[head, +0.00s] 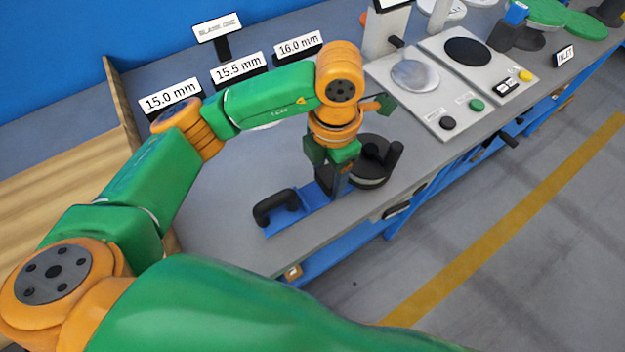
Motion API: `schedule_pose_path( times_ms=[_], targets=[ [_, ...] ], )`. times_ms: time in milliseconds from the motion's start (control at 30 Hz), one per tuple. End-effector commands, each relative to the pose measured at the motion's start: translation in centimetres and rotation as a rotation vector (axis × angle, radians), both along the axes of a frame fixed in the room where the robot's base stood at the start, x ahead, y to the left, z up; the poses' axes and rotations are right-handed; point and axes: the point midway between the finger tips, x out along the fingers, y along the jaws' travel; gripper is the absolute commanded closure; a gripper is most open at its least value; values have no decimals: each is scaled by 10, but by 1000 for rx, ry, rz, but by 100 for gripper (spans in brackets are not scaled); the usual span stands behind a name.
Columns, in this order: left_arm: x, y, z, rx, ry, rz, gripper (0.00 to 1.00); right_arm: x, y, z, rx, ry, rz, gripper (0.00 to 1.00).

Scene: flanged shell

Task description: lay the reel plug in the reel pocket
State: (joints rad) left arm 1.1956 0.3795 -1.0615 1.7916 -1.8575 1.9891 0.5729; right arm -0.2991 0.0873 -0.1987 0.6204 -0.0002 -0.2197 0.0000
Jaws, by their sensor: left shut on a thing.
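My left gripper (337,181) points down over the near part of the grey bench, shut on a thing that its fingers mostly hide. A flat blue piece (292,214) with a black arched handle (273,203) lies just left of and below the fingers; I cannot tell whether it touches them. A round black reel-like body (371,153) with an upright black knob sits just right of the gripper, partly hidden by it. I cannot make out for sure which part is the reel plug or the reel pocket. My right gripper is not in view.
Signs reading 15.0 mm (170,97), 15.5 mm (237,68) and 16.0 mm (298,45) stand at the back left. Grey panels with a silver disc (415,76) and a black disc (467,51) lie to the right. The bench's front edge is close below the gripper.

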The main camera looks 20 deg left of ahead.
Motion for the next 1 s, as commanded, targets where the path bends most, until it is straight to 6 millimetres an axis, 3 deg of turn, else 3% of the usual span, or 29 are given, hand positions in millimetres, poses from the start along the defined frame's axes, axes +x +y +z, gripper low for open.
schedule_pose_path(
  times_ms=[233,400,767,800,900,1000],
  targets=[
    [2,30,-35,3,2,2,93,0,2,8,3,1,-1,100],
    [3,28,-63,1,1,-2,93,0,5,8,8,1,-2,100],
    [3,28,-69,-1,-2,-2,93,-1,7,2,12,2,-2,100],
    [3,28,-67,-1,-2,-2,31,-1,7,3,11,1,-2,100],
    [3,28,-67,-1,-1,-2,9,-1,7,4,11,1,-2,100],
    [3,28,-67,-1,-2,-2,9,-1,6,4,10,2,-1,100]
  ],
)
